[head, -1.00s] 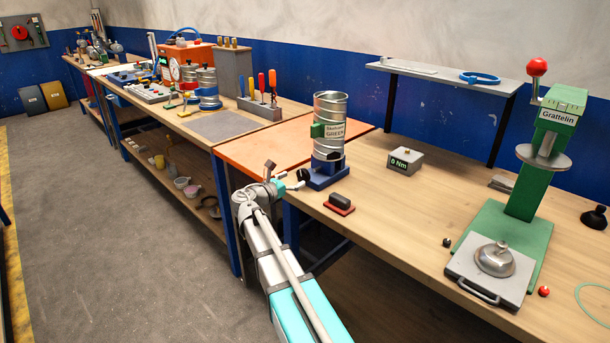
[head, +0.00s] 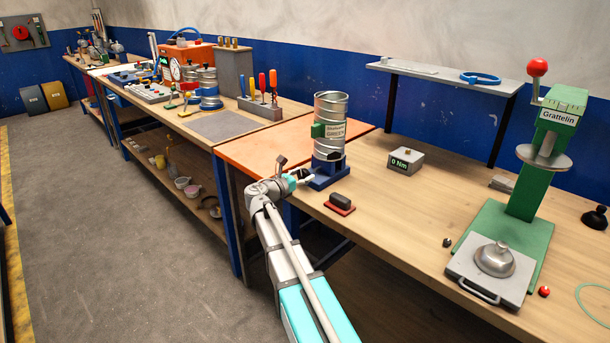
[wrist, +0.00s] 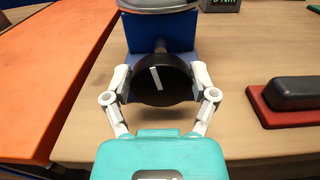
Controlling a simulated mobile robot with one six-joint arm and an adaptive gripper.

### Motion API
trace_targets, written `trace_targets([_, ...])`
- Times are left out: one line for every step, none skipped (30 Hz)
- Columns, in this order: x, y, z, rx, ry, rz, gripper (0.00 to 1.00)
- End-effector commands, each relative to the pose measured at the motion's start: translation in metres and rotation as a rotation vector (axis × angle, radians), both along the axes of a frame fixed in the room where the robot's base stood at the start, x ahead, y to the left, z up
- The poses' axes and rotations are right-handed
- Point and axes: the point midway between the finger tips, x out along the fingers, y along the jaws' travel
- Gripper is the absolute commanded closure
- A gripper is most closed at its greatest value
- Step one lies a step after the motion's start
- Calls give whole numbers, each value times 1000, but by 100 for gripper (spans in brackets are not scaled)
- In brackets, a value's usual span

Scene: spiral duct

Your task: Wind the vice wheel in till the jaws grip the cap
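The blue vice (head: 325,177) stands at the bench's left front corner under an upright silver duct cylinder (head: 330,108) with a green block and label. In the wrist view, the vice (wrist: 178,32) shows behind its black wheel (wrist: 163,85), which has a white mark and sits on a dark shaft. The grey rim of a round metal piece (wrist: 158,4) shows above the vice; I cannot make out the cap or jaw gap. My gripper (wrist: 162,80) is open, one white finger on each side of the wheel; contact is unclear. In the head view, my gripper (head: 302,178) hides most of the wheel.
A black block on a red base (head: 340,204) lies right of the vice. A grey box reading 0 Nm (head: 405,160) stands behind it. A green press (head: 525,190) stands far right.

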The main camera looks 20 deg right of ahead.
Motion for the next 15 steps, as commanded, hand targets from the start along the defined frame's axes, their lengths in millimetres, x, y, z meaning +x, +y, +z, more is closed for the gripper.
trace_targets([2, 0, 0, 0, 0, 4, 52])
trace_targets([2, 0, 0, 0, 0, 4, 58])
trace_targets([2, 0, 0, -1, 0, 5, 65])
trace_targets([2, 0, 0, -1, 0, 5, 71])
trace_targets([2, 0, 0, -1, 0, 5, 75])
trace_targets([2, -8, 0, -1, 0, 4, 75])
trace_targets([2, -6, 0, -1, 0, 4, 75])
trace_targets([2, -5, 0, -1, -1, 4, 75])
trace_targets([2, -5, 0, 0, -3, 3, 75])
trace_targets([2, -4, 0, 1, -5, 3, 75])
trace_targets([2, -4, 0, 2, -8, 2, 75])
trace_targets([2, -4, 0, 3, -13, 2, 75])
trace_targets([2, -3, 0, 5, -17, 2, 75])
trace_targets([2, -3, 0, 8, -23, 3, 75])
trace_targets([2, -3, 0, 12, -32, 3, 75])
